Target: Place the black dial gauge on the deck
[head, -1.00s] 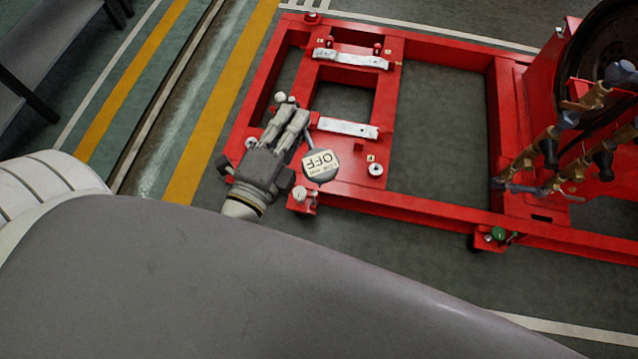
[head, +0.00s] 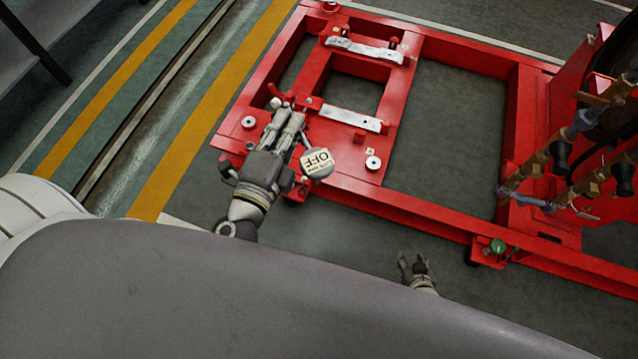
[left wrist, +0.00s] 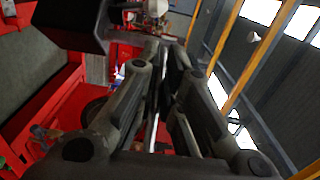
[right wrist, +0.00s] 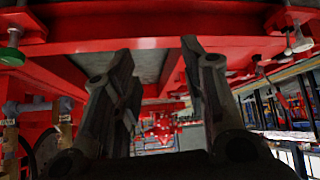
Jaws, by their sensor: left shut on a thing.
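In the left wrist view the gripper (left wrist: 160,60) is shut on a thin part, and a dark block (left wrist: 72,22), probably the gauge's body, sticks out at upper left. Whether it touches the deck cannot be told. My right gripper (head: 415,262) is open and empty before the frame; its fingers are apart in the right wrist view (right wrist: 158,60).
The deck carries two pale metal strips (head: 352,118) and round washers (head: 373,163). The red frame has open gaps with floor below. Brass and grey pipework (head: 560,160) stands at the right. A green knob (head: 497,246) sits on the frame's near edge.

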